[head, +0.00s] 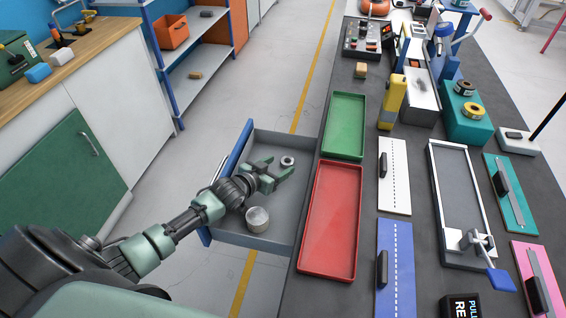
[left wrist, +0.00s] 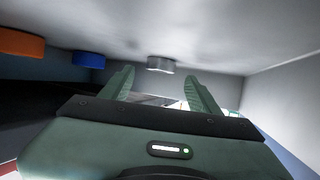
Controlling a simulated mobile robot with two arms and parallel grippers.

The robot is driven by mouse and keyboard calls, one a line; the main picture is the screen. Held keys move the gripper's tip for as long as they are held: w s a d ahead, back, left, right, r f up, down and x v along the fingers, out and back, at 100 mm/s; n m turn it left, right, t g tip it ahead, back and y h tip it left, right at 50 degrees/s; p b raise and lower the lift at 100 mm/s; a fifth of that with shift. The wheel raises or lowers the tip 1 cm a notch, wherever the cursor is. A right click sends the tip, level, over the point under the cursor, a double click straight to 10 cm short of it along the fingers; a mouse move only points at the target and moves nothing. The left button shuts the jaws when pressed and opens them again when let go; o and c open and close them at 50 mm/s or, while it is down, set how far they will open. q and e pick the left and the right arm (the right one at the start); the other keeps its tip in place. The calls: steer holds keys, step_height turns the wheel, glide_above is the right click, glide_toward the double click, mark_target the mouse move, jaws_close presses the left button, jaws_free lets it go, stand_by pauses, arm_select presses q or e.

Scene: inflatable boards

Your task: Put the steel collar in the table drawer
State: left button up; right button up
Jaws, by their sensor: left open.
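The steel collar (head: 287,161) is a small silvery ring resting on the floor of the open table drawer (head: 290,141), toward the drawer's far right part. My left gripper (head: 280,166) is over the drawer with its fingers spread, and the collar shows just beyond the fingertips. In the left wrist view the collar (left wrist: 160,64) shows ahead of the gap between the two open green fingers (left wrist: 159,84). Nothing is held. My right gripper is not in view.
A round grey-white container (head: 257,219) sits in the drawer's near part. Green (head: 345,125) and red (head: 331,220) trays lie on the dark tabletop beside the drawer. The drawer's blue front (head: 236,146) stands on the left, with open floor beyond.

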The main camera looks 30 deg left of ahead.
arm_select(q)
steer(key=shift+v, duration=2.05)
